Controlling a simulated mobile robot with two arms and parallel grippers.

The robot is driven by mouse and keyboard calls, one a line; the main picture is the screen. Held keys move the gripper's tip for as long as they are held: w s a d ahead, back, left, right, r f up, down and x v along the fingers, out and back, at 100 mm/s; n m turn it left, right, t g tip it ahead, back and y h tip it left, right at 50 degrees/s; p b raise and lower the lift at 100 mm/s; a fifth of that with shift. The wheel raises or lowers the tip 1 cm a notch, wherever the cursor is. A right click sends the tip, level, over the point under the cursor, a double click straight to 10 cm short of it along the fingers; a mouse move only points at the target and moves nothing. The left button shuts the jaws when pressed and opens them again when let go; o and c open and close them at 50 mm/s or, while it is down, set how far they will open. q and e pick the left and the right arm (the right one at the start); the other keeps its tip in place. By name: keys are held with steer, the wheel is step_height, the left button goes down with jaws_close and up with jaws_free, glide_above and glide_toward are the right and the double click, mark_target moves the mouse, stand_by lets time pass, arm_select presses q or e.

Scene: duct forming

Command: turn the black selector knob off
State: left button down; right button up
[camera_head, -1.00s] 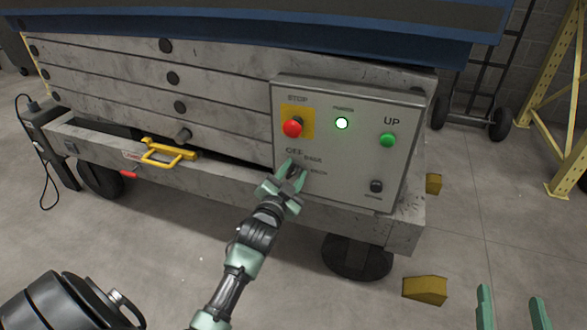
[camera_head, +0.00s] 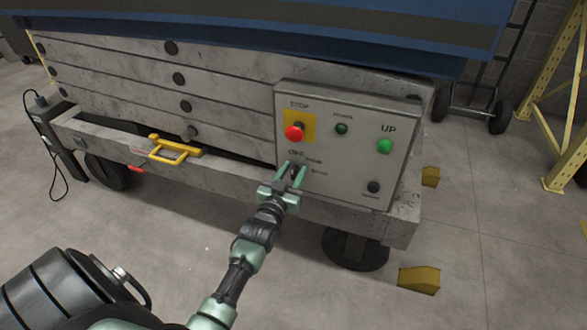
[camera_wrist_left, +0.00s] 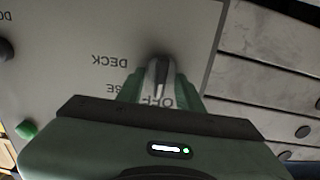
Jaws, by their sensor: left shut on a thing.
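The black selector knob (camera_wrist_left: 161,72) shows in the left wrist view, between the fingers of my left gripper (camera_wrist_left: 159,88). A pale pointer line on it faces the OFF lettering, which is partly covered by the fingers. In the head view my left gripper (camera_head: 292,174) is at the lower left of the grey control panel (camera_head: 345,185), shut on the knob, which is mostly hidden there. The power lamp (camera_head: 341,128) is dark green and unlit. My right gripper is not in view.
The panel also carries a red stop button (camera_head: 294,133), a green UP button (camera_head: 385,146) and a small black button (camera_head: 373,187). A yellow handle (camera_head: 170,151) sits on the lift frame to the left. Yellow chocks (camera_head: 419,279) lie on the floor at right.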

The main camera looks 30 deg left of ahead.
arm_select(q)
steer(key=shift+f, duration=0.1)
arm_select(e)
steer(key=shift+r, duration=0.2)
arm_select(q)
steer(key=c, duration=0.9)
jaws_free()
steer(key=shift+s, duration=0.15)
steer(key=p+v, duration=0.2)
steer(key=v, duration=0.5)
steer(key=shift+s, duration=0.25)
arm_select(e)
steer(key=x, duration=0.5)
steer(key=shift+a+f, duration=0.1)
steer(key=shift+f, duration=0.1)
